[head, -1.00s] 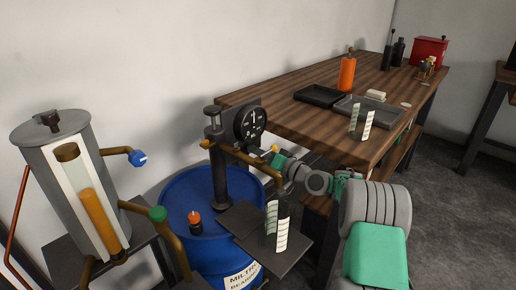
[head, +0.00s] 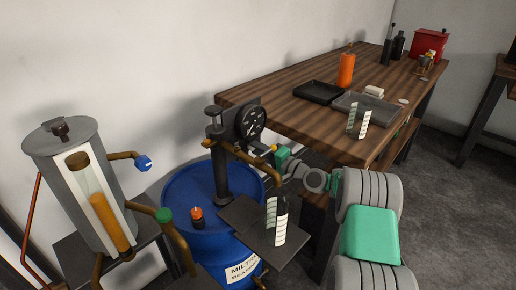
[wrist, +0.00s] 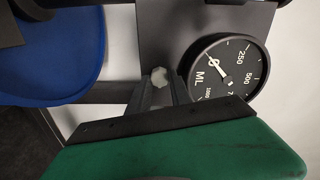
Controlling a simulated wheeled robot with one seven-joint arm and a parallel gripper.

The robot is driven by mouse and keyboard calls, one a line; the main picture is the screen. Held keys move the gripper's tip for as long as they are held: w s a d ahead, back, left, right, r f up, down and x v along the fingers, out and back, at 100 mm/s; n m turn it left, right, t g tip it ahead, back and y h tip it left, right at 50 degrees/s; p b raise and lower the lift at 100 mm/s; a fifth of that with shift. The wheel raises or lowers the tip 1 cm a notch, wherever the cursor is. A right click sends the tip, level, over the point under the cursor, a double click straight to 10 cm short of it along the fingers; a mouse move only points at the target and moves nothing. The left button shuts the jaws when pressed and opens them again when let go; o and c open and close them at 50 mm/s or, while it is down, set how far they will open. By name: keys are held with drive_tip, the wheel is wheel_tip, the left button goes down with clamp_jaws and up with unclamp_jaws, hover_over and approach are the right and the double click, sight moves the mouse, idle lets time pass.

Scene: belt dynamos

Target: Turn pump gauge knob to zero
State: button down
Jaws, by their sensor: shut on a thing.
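The pump gauge (head: 251,122) is a round black dial on a dark plate, on the pump above the blue drum. In the wrist view the dial (wrist: 234,72) shows white numbers and a white needle slanting to the upper left; the exact reading is hard to tell. The knob (wrist: 160,76) is a small pale piece beside the dial, between my fingertips. My gripper (wrist: 163,84) is shut on it. In the head view my gripper (head: 274,152) is just below the gauge, and the knob is too small to make out.
The blue drum (head: 180,200) stands below the pump, with a dark shelf (head: 240,215) holding a striped glass. A brown pipe (head: 240,153) runs close to my gripper. The wooden bench (head: 290,110) is behind. A grey cylinder with an orange column (head: 65,135) stands at left.

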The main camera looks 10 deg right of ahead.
idle(0.4)
drive_tip(key=c, duration=1.2)
unclamp_jaws()
drive_tip(key=shift+o, duration=0.2)
